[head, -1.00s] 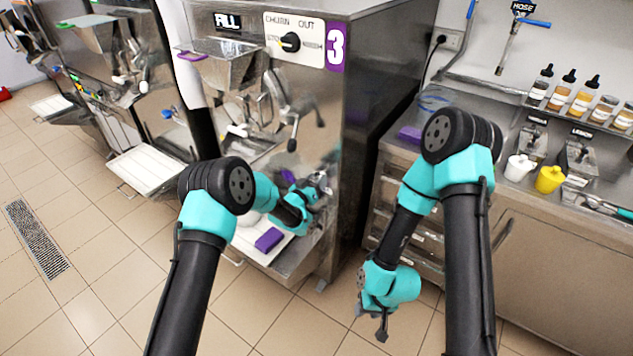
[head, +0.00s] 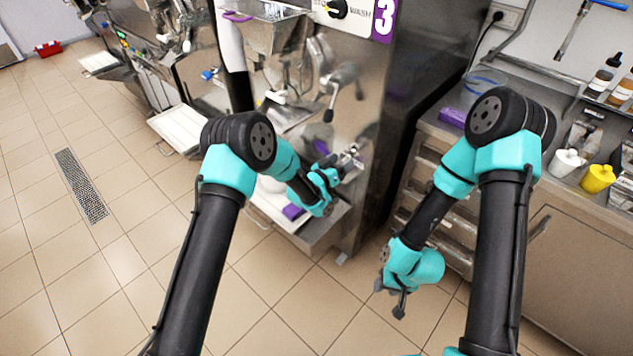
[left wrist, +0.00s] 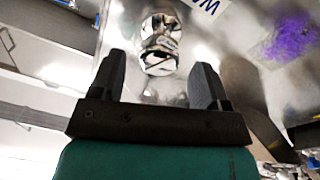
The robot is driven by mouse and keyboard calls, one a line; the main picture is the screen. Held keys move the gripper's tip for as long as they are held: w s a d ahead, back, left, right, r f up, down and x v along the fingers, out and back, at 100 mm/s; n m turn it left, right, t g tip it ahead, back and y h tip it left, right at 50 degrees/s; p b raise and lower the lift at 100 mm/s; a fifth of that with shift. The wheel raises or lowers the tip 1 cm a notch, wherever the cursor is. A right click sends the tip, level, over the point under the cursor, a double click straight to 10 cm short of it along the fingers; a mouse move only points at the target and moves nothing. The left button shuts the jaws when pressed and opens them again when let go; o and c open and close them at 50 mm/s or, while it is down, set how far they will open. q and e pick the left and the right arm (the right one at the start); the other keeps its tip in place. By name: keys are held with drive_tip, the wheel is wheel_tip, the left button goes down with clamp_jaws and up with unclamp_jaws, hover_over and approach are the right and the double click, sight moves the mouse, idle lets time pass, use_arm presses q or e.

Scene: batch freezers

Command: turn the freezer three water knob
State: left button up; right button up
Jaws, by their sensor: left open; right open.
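Freezer three (head: 425,85) is a steel machine with a purple "3" sign (head: 384,17) at its upper front. In the left wrist view, a shiny round metal knob (left wrist: 160,45) sticks out of the steel panel below a partly cut-off label (left wrist: 208,4) starting "WA". My left gripper (left wrist: 158,65) is open, its two dark fingers on either side of the knob's lower part in the picture; I cannot tell if they touch it. In the head view my left gripper (head: 350,166) is at the freezer's lower front, which hides the knob. My right gripper (head: 396,298) hangs open and empty above the floor.
A drip tray (head: 318,232) with a purple item (head: 293,211) lies below my left gripper. A steel counter (head: 545,185) with white and yellow cups stands at the right. Another freezer (head: 185,70) stands at the left.

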use_arm(q)
drive_tip(key=v, duration=1.2)
drive_tip(key=shift+s+a, duration=0.15)
drive_tip(key=shift+s, duration=0.1)
drive_tip(key=s+a+f+n+g+y, duration=0.2)
drive_tip(key=s+a+f+y, duration=0.3)
drive_tip(key=a, duration=0.3)
drive_tip(key=s+a+f+n+g+y, duration=0.2)
drive_tip(key=s+a+f, duration=0.2)
drive_tip(key=a+f, duration=0.3)
drive_tip(key=s+a+f+n+g+y, duration=0.1)
drive_tip(key=s+a+g, duration=0.3)
drive_tip(key=s, duration=0.6)
drive_tip(key=s+a+f+n+g+y, duration=0.1)
drive_tip(key=s+a+n+g, duration=0.1)
drive_tip(key=s+a, duration=0.4)
drive_tip(key=s+g, duration=0.1)
drive_tip(key=s, duration=0.3)
drive_tip(key=shift+f+n+g+y, duration=0.3)
drive_tip(key=shift+f+g+y, duration=0.05)
drive_tip(key=shift+g+y, duration=0.05)
drive_tip(key=shift+w, duration=0.1)
idle(2.6)
